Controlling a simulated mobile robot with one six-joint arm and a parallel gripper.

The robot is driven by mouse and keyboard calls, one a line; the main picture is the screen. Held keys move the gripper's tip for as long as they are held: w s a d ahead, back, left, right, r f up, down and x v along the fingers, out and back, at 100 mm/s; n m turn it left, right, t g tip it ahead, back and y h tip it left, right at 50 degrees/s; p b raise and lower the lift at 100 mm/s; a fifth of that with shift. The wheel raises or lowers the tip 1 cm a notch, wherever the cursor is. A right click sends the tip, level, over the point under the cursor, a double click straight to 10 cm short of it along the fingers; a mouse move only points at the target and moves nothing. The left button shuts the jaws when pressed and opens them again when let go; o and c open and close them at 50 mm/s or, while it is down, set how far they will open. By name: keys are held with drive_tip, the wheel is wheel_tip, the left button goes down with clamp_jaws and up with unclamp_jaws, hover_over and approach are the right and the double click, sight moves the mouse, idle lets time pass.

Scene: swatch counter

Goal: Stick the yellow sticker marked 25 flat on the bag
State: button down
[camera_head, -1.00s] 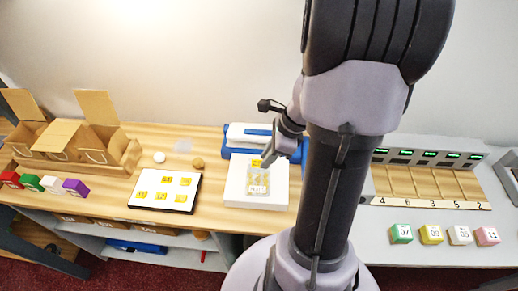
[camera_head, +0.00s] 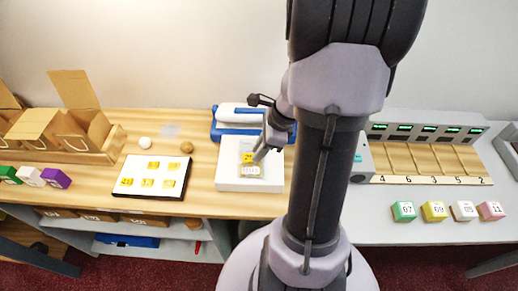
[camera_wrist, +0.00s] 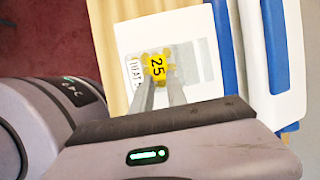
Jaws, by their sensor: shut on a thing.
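The yellow sticker marked 25 (camera_wrist: 157,66) is at the tips of my gripper (camera_wrist: 158,80) in the wrist view. My gripper is shut on it, and the sticker covers part of the clear bag. The bag (camera_head: 248,171) lies on a white block (camera_head: 228,178) and has yellow contents and a white printed label (camera_wrist: 134,70). My gripper (camera_head: 260,157) also shows over the bag in the head view, with its tips close to it. I cannot tell whether the sticker touches the bag.
A white board (camera_head: 136,185) with several yellow stickers lies left of the block. A blue and white device (camera_head: 238,122) stands behind it. Several numbered cubes (camera_head: 434,211) stand at right.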

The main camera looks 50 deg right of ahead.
drive_tip(key=shift+f+b, duration=0.35)
drive_tip(key=shift+f, duration=0.1)
idle(0.8)
idle(0.3)
drive_tip(key=c, duration=1.2)
unclamp_jaws()
drive_tip(key=shift+c, duration=0.2)
drive_tip(key=w+a+p+v, duration=0.1)
drive_tip(key=p+v, duration=1)
drive_tip(key=v, duration=1.1)
drive_tip(key=shift+r+p, duration=0.4)
